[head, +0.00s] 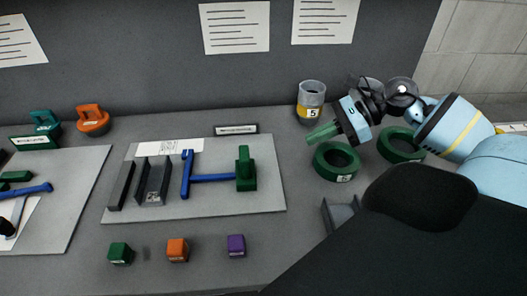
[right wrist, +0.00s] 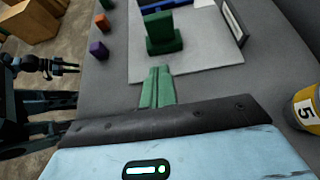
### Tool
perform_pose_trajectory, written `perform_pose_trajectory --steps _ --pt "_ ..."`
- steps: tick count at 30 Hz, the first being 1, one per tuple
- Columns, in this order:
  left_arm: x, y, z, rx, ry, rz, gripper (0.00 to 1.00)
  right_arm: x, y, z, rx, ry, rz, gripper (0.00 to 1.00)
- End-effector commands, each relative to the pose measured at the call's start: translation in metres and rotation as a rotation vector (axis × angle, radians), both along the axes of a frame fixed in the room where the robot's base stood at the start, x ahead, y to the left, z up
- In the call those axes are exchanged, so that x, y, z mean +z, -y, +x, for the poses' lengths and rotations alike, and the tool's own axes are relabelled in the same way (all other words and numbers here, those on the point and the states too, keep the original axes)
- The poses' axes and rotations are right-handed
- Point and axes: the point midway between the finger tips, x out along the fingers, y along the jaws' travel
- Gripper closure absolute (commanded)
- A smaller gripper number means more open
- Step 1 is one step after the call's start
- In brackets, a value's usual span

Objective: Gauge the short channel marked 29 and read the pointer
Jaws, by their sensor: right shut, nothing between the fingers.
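A short grey channel (head: 158,186) stands on the pale board (head: 220,207); its small label is too blurred to read surely as 29. A dark grey piece (head: 122,187) stands left of it. A blue gauge-like tool (head: 212,178) with a green block (head: 246,172) at its right end lies right of the channel, apart from it. No pointer reading is legible. My right gripper (head: 322,134) is shut and empty, right of and behind the board. In the right wrist view its green fingers (right wrist: 157,88) are together, short of the green block (right wrist: 163,34).
Green rings (head: 336,174) and a yellow-banded cup marked 5 (head: 312,112) stand near my right gripper. Green (head: 120,254), orange (head: 177,250) and purple (head: 236,245) cubes line the front. Another board (head: 62,225) holds tools at left. A grey channel (head: 337,214) is partly hidden.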

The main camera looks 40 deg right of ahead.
Motion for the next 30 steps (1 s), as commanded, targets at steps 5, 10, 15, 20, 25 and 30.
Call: perform_pose_trajectory --steps 5,10,15,20,25,30 --pt "-0.002 0.0 -0.001 -0.001 -0.004 0.001 0.64 -0.006 -0.009 0.006 0.002 0.001 -0.001 1.0" --pt "-0.005 0.0 -0.003 -0.001 -0.008 0.001 0.64 -0.017 -0.025 0.015 0.001 0.0 0.001 1.0" --pt "-0.006 0.0 -0.004 -0.001 -0.011 0.001 0.64 -0.027 -0.04 0.025 0.0 0.001 0.002 1.0" --pt "-0.007 0.0 -0.005 -0.001 -0.013 0.001 0.64 -0.036 -0.054 0.034 0.001 0.003 0.001 1.0" --pt "-0.005 0.0 -0.004 0.0 -0.009 0.0 0.64 -0.046 -0.071 0.044 0.001 0.004 0.003 1.0" --pt "0.002 0.0 0.001 -0.001 0.002 0.0 0.64 -0.046 -0.088 0.054 0.001 0.006 0.002 1.0"
